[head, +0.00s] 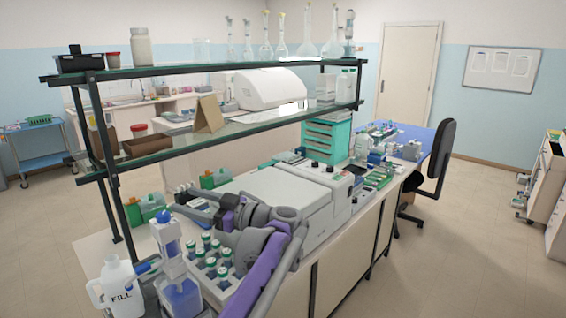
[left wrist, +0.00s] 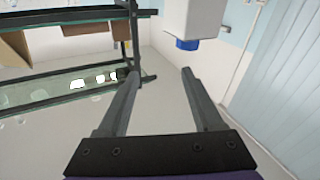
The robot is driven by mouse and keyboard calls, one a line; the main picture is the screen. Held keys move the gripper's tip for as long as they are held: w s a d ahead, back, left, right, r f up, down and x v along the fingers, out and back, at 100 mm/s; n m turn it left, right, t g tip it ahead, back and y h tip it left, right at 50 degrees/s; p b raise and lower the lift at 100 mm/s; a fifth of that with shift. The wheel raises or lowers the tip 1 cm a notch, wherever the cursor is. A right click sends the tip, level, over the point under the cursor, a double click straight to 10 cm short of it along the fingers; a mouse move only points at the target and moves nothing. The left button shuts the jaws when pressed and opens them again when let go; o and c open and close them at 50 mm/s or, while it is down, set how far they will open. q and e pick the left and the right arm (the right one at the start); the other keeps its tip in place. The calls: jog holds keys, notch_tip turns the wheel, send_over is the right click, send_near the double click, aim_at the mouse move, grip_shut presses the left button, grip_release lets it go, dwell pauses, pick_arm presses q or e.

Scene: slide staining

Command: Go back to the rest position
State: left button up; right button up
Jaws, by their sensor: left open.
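My left gripper (head: 178,203) is in the head view, above the near end of the bench and pointing left. It hangs close to the blue-topped dispenser bottle (head: 181,291), at about the height of its top; I cannot tell whether they touch. In the left wrist view the two fingers (left wrist: 158,76) stand wide apart with nothing between them. My left arm bends over the rack of green-capped bottles (head: 211,262) and hides part of it. My right gripper is not in view.
A two-level glass shelf (head: 240,134) stands over the bench behind my gripper. A white jug marked FILL (head: 121,285) is at the near left corner. A large white machine (head: 284,205) is to the right of my arm. In the left wrist view, a white blue-ended object (left wrist: 191,20) is beyond the fingers.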

pick_arm(q)
jog(key=w+d+r+m+t+h, duration=0.2)
jog(key=d+r+m+t+h, duration=0.25)
jog(key=m+t+h, duration=0.8)
jog(key=s+d+f+m+h, duration=0.4)
jog(key=s+d+f+h, duration=0.25)
jog(key=f, duration=0.45)
jog(key=s+a+f+g, duration=0.2)
jog(key=s+f+g, duration=0.3)
jog(key=s+f, duration=0.8)
jog(key=s+a+f+g, duration=0.2)
jog(key=s+f+g, duration=0.4)
jog(key=s+f, duration=0.7)
jog(key=shift+a+f, duration=0.15)
jog(key=shift+f, duration=0.6)
jog(key=shift+g, duration=0.25)
